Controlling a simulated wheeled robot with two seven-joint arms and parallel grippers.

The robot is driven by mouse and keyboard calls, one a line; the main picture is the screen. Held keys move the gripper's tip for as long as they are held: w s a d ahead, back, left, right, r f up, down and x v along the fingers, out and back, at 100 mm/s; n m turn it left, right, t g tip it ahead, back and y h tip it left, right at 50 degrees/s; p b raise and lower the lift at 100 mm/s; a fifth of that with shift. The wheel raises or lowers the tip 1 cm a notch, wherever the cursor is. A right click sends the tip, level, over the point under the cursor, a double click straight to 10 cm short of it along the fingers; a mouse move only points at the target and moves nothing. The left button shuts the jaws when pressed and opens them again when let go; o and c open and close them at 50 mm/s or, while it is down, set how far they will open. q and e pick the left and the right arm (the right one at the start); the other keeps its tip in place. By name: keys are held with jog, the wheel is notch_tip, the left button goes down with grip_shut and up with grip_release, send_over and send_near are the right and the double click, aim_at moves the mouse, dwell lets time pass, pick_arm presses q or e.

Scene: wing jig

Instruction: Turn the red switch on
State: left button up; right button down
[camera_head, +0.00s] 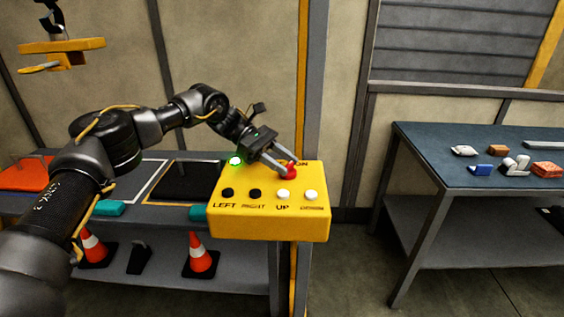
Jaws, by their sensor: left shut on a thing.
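The red switch (290,172) is a small red knob at the back right of a yellow control box (268,228). My left gripper (286,169) reaches down to it from the upper left, its fingers shut on the knob and partly covering it. The label behind it is partly hidden; "ON" shows. A green light (235,161) glows at the box's back left. Black buttons (241,193) sit above "LEFT" and "RIGHT", and white buttons (297,195) sit at the right, one above "UP". My right gripper is not in view.
A bench (150,160) with a black panel stands behind the box at left, orange cones (201,262) on its lower shelf. A blue-topped table (430,155) with small parts stands at right. A yellow hook block (62,46) hangs at upper left. Floor between is clear.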

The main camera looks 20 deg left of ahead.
pick_arm(q)
jog(key=shift+w+m+g, duration=0.1)
jog(key=shift+m+g, duration=0.6)
jog(key=shift+g+y, duration=0.3)
jog(key=shift+d+f+m+g+b, duration=0.1)
jog(key=shift+m+g+b, duration=0.3)
jog(key=shift+m, duration=0.2)
jog(key=shift+w+m+g+y+b, duration=0.1)
jog(key=shift+m+g+y+b, duration=0.25)
jog(key=shift+m+g+y, duration=0.25)
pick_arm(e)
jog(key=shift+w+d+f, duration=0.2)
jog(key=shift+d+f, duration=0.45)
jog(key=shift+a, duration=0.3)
pick_arm(q)
jog(key=o, duration=1)
jog(key=shift+d, duration=0.1)
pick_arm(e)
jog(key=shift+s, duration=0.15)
